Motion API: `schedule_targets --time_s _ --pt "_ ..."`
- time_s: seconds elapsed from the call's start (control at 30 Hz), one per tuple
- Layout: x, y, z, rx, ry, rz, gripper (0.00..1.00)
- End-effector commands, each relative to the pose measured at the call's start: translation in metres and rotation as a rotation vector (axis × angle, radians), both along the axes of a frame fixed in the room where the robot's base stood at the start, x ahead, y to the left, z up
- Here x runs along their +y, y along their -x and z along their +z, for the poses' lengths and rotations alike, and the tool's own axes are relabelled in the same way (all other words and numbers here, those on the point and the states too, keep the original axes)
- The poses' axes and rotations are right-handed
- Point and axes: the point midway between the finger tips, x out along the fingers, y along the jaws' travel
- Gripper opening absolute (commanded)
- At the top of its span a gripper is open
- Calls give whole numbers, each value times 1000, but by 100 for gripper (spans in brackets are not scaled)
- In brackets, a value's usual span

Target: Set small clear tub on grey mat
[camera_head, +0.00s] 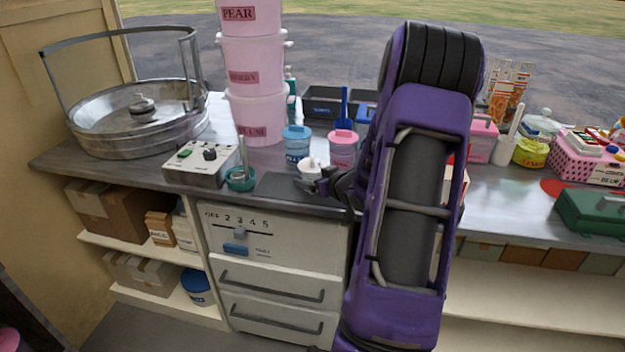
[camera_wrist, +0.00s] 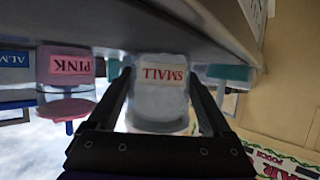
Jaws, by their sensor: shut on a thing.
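The small clear tub (camera_wrist: 158,105), with a "SMALL" label, is between the fingers of my gripper (camera_wrist: 160,80) in the wrist view, which shows the scene upside down. My gripper is shut on it. In the head view the pale tub (camera_head: 309,169) shows just beyond my gripper (camera_head: 312,185), partly hidden by it. The dark grey mat (camera_head: 278,187) lies flat on the counter near the front edge, with my gripper over its right part. I cannot tell whether the tub touches the mat.
A control box (camera_head: 200,163) and a teal pot (camera_head: 240,180) stand left of the mat. A blue-lidded tub (camera_head: 296,147) and a pink-lidded tub (camera_head: 342,150) stand behind. Stacked pink buckets (camera_head: 257,115) rise at the back left. My arm hides the counter to the right.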

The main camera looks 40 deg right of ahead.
Motion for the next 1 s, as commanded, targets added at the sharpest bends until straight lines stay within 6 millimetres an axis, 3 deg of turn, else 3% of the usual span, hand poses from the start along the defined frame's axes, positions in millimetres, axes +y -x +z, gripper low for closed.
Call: schedule_targets --time_s 0.13,0.17,0.23,0.57,1.0 --pt "0 0 -5 0 0 0 64" --pt "0 0 -4 0 0 0 87" --pt "0 0 -3 0 0 0 100" --pt "0 0 3 0 1 0 100" --pt "6 80 35 1 1 -3 100"
